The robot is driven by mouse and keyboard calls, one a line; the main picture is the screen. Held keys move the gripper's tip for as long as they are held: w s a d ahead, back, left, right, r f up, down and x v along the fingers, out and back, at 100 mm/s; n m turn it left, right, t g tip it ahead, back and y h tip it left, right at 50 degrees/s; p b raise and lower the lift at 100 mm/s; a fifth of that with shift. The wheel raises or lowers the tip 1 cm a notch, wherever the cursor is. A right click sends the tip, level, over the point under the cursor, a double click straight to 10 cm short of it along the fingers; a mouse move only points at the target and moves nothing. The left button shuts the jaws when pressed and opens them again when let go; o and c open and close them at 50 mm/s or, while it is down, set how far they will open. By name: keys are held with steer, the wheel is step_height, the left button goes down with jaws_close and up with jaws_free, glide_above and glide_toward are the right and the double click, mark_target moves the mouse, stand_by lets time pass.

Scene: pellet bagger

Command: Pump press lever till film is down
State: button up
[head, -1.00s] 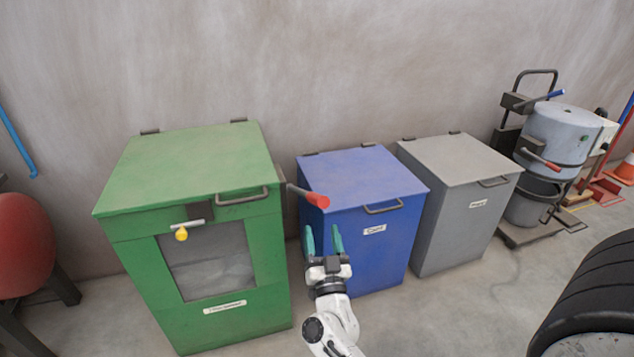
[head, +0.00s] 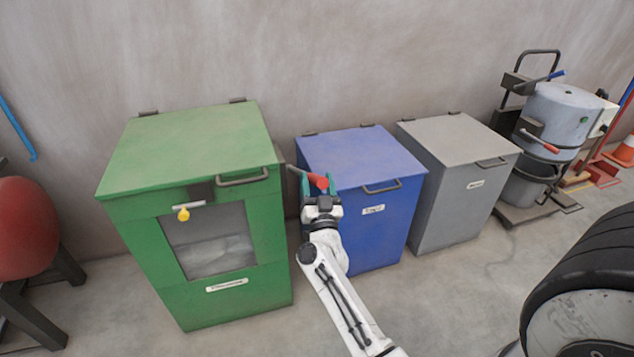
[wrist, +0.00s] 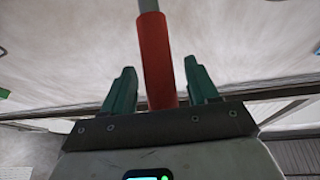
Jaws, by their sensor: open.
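The press lever, a grey rod with a red grip (head: 317,181), sticks out from the right side of the green bin (head: 150,235). The lever's red grip also shows in the wrist view (wrist: 157,62). My gripper (head: 318,187) is open, its green fingers on either side of the red grip, with a gap visible on both sides in the wrist view (wrist: 160,90). Pale film (head: 212,255) lies low behind the green bin's front window.
A blue bin (head: 385,225) stands right behind the lever, and a grey bin (head: 450,200) is beside it. A grey drum machine (head: 560,120) stands at the far right. A large black tyre (head: 585,250) is at the lower right. A red rounded object (head: 22,228) is at the left.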

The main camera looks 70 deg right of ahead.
steer(key=shift+w+d+r, duration=0.1)
steer(key=shift+d+r, duration=0.05)
jaws_close()
stand_by(0.5)
